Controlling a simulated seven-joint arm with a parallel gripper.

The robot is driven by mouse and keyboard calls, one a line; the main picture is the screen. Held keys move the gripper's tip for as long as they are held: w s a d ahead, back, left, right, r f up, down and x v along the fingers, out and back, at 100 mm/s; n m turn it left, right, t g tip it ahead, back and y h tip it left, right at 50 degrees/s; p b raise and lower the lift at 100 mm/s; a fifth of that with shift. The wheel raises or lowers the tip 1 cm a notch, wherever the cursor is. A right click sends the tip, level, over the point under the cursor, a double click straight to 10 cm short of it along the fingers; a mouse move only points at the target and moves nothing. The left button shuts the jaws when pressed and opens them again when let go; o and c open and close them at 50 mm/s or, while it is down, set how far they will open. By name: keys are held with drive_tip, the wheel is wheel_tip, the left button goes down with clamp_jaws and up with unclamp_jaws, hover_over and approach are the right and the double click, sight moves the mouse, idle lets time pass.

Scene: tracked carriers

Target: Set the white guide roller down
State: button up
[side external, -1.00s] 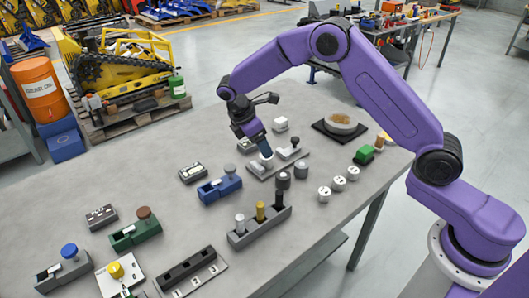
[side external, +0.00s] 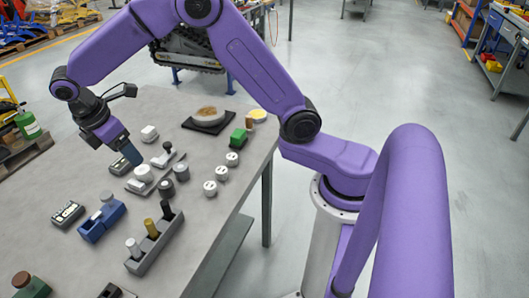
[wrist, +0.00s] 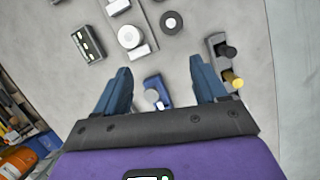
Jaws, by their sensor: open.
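A white roller (side external: 143,174) sits on the grey plate (side external: 160,164), at the plate's front left end. It shows from above as a white disc (wrist: 129,36) in the wrist view. A post with a dark top (side external: 167,147) stands on the same plate, farther back. My gripper (side external: 133,158) is above and slightly left of the roller in the side view. In the wrist view its two blue fingers (wrist: 160,69) are spread wide with nothing held between them; the roller lies beyond the fingertips, apart from them.
A blue holder (side external: 102,220), a black labelled block (side external: 68,214) and a grey rack with pegs (side external: 156,243) stand nearby. A dark grey cylinder (side external: 181,172) is close to the plate. Several white discs (side external: 222,173) lie to the right. A green block (side external: 238,137) stands behind them.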

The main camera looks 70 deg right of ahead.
drive_tip(key=s+d+m+y, duration=0.1)
drive_tip(key=s+d, duration=0.2)
drive_tip(key=s, duration=0.7)
drive_tip(key=s+d+r+y, duration=0.1)
drive_tip(key=s+d, duration=0.1)
drive_tip(key=s, duration=0.9)
drive_tip(key=s+d+m+y, duration=0.1)
drive_tip(key=s+d, duration=0.2)
drive_tip(key=s, duration=0.8)
drive_tip(key=shift+s+d+r+m+y, duration=0.15)
drive_tip(key=shift+d+r+m+y, duration=0.15)
drive_tip(key=shift+r+y, duration=0.1)
